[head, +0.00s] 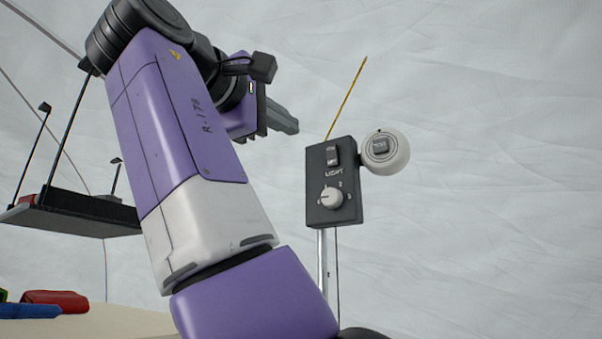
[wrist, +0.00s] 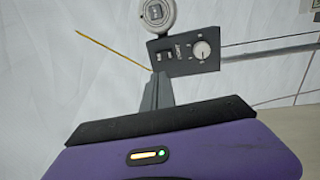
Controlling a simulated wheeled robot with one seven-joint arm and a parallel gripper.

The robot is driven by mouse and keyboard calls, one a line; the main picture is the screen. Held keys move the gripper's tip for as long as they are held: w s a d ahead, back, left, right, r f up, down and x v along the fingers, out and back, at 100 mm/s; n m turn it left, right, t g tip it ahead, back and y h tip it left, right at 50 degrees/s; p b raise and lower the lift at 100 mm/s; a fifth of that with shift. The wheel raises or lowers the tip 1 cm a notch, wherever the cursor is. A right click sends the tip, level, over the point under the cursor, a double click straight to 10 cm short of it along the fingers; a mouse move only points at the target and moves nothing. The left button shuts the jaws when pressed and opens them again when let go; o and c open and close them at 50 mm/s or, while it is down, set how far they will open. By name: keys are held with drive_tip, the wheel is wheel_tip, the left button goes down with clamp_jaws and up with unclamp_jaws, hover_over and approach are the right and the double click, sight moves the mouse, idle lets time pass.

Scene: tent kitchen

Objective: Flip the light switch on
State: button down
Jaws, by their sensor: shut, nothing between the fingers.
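A dark switch box (head: 320,208) stands on a thin metal post in the head view. Its upper part has a small rocker light switch (head: 333,155) with the word LIGHT below it. A white dial sits lower on the box. My gripper (head: 284,120) is shut and empty, to the left of the box and a little above the switch's height. In the wrist view the gripper's fingers (wrist: 158,90) point toward the switch box (wrist: 172,64), near the edge by the light switch (wrist: 165,56). I cannot tell from these views whether they touch it.
A round white unit with a grey button (head: 385,152) is fixed to the box's right side. A thin yellow rod (head: 347,98) rises from the box's top. A dark hanging shelf (head: 75,212) is at left. A red item (head: 55,300) lies on a surface at lower left.

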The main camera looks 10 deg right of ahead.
sight(331, 150)
drive_tip(key=p+x, duration=0.2)
drive_tip(key=x, duration=0.4)
drive_tip(key=p+x, duration=0.3)
drive_tip(key=x, duration=0.3)
drive_tip(key=shift+w+d+r, duration=0.25)
drive_tip(key=shift+w, duration=0.05)
drive_tip(key=shift+w+d+p, duration=0.4)
drive_tip(key=shift+f, duration=0.1)
